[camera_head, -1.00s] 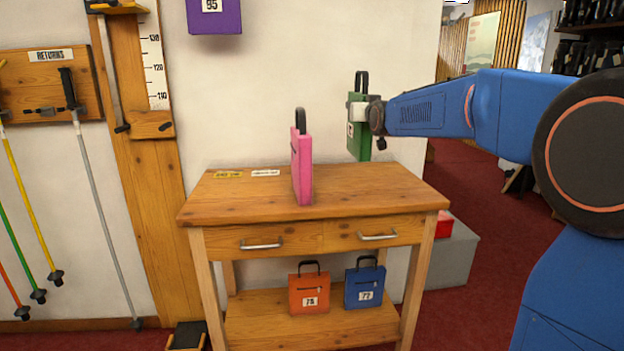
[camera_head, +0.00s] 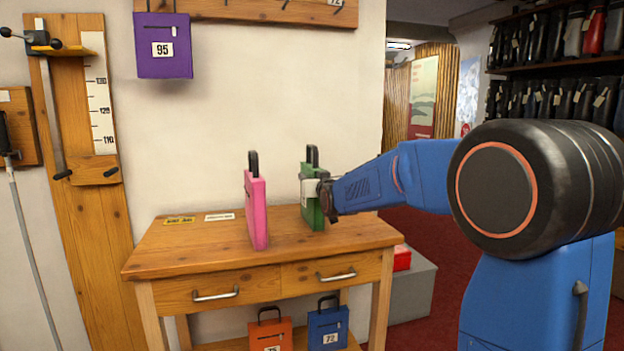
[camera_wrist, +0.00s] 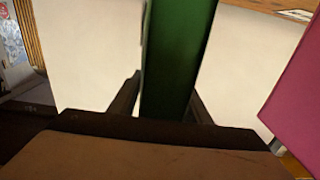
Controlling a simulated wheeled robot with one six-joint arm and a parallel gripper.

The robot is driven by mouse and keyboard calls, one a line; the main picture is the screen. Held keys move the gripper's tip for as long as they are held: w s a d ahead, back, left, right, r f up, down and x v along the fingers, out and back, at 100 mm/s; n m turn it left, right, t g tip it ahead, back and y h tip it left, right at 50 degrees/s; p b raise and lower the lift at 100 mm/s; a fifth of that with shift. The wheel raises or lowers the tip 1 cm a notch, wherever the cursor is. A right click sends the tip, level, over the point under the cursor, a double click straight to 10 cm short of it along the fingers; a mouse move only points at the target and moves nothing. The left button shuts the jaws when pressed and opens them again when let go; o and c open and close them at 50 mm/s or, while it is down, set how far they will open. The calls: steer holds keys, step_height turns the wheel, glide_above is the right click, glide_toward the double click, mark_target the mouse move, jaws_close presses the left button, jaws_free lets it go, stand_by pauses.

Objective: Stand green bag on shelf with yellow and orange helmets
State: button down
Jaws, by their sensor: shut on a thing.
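The green bag (camera_head: 313,207) is upright over the bench top, to the right of the pink bag, with its black handle up. My gripper (camera_head: 326,192) is shut on it from the right side. I cannot tell whether its bottom touches the wood. In the wrist view the green bag (camera_wrist: 176,60) runs between my two fingers (camera_wrist: 162,100), and its lower part is hidden by my gripper. No yellow or orange helmets are in view. The bench has a lower shelf (camera_head: 215,347), mostly cut off by the picture's bottom edge.
The pink bag (camera_head: 257,210) stands on the bench top (camera_head: 190,250) close to the left. An orange bag (camera_head: 271,336) and a blue bag (camera_head: 328,328) stand on the lower shelf. A purple bag (camera_head: 163,50) hangs on the wall. The bench's front left top is clear.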

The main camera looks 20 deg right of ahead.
stand_by(0.3)
steer(key=c, duration=1)
jaws_free()
steer(key=shift+f, duration=0.1)
steer(key=s, duration=1.2)
steer(key=shift+s, duration=0.1)
